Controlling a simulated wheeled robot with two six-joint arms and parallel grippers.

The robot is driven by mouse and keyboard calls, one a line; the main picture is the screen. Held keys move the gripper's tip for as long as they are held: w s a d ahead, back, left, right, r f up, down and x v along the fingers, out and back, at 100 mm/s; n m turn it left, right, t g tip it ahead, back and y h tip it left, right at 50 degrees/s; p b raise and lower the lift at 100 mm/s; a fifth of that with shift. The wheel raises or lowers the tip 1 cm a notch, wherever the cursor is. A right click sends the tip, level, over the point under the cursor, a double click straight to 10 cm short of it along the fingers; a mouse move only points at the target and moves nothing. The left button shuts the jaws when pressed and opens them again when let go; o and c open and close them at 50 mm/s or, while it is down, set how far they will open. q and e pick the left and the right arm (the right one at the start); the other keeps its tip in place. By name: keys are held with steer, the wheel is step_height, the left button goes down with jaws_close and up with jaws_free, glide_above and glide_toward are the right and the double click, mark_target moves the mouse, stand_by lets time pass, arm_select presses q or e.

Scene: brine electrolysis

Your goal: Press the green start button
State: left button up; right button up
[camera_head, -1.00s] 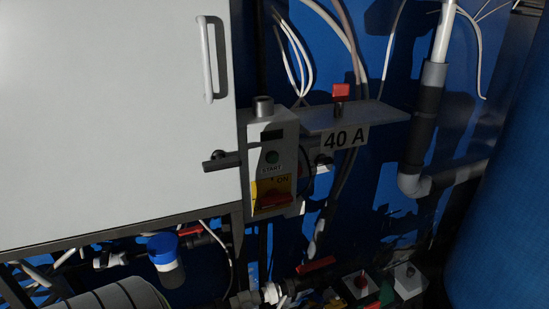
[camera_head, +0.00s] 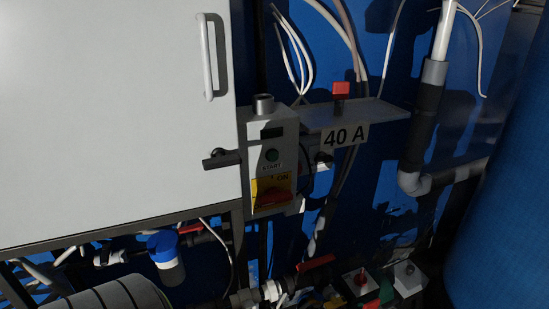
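The green start button (camera_head: 272,155) is a small round button on the front of a grey control box (camera_head: 257,130), just above the word START. The box hangs beside the white cabinet near the middle of the view. Below the button is a yellow plate (camera_head: 263,186) marked ON with a red rotary switch (camera_head: 275,198). Nothing covers the button. Neither of my grippers can be made out in the head view.
A large white cabinet (camera_head: 110,110) with a door handle (camera_head: 207,57) and a dark latch (camera_head: 221,159) fills the left. A shelf labelled 40 A (camera_head: 345,136) carries a red-topped part (camera_head: 340,90). Grey pipe (camera_head: 415,183) and a blue tank (camera_head: 505,220) are at the right.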

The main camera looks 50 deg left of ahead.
arm_select(q)
jaws_close()
stand_by(1.4)
